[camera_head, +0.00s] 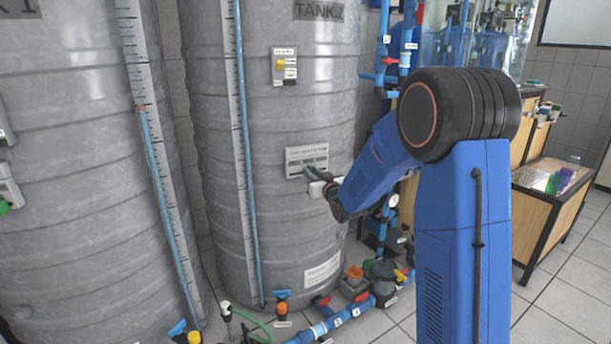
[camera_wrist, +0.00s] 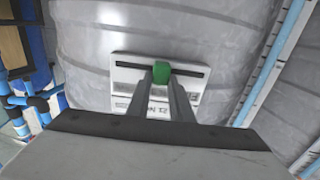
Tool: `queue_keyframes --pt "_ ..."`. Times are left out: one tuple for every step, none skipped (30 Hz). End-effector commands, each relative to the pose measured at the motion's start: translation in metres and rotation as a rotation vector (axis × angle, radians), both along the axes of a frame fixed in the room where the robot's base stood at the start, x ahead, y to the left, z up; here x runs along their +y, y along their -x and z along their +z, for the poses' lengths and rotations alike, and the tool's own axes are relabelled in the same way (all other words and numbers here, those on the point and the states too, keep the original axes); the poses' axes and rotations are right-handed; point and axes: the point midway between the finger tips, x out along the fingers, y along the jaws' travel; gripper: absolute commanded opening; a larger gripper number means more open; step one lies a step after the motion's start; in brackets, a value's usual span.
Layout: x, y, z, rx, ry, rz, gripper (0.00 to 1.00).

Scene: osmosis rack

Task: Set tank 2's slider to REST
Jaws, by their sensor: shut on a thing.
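Tank 2 (camera_head: 285,120) is the large grey ribbed tank, with its "TANK 2" label (camera_head: 318,11) near the top. A white slider panel (camera_head: 306,153) is fixed to its front, and the panel also shows in the wrist view (camera_wrist: 128,102). A dark slot runs across the panel, and a green slider knob (camera_wrist: 160,75) sits near the slot's middle. My gripper (camera_wrist: 161,82) is shut on the green knob, one finger on each side of it. In the head view my gripper (camera_head: 311,173) reaches the panel from the right.
A small panel with a yellow piece (camera_head: 283,66) is higher on the tank. Tank 1 (camera_head: 75,190) stands at left. Blue pipes and valves (camera_head: 345,315) lie at the tank's foot.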

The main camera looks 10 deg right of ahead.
Motion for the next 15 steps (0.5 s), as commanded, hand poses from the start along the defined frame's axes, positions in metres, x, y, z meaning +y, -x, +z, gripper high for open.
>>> queue_keyframes --pt "-0.0007 -0.0002 0.0002 0.000 0.000 0.000 0.00" --pt "-0.0007 -0.0001 0.0002 0.000 0.000 0.000 0.00" --pt "-0.0006 -0.0001 0.0001 0.000 0.000 0.001 0.00" --pt "-0.0005 -0.0002 0.0002 0.000 0.000 0.001 0.00" --pt "-0.0004 -0.0001 0.0002 0.000 0.000 0.001 0.00" --pt "-0.0004 -0.0001 0.0001 0.000 0.000 0.001 0.00" --pt "-0.0004 -0.0001 0.0002 0.000 0.000 0.001 0.00" --pt "-0.0004 -0.0001 0.0001 0.000 0.000 0.001 0.00" --pt "-0.0003 0.0000 0.0001 0.000 0.000 0.001 0.24" --pt "-0.0003 0.0000 0.0001 0.000 0.000 0.001 0.32" --pt "-0.0003 0.0000 0.0001 0.000 0.000 0.001 0.39" --pt "-0.0003 0.0000 0.0001 0.000 0.000 0.001 0.39" --pt "-0.0003 0.0000 0.0001 0.000 0.000 0.001 0.39" --pt "-0.0003 0.0000 0.0001 0.000 0.000 0.001 0.39" --pt "-0.0003 0.0000 0.0001 0.000 0.000 0.001 0.39"
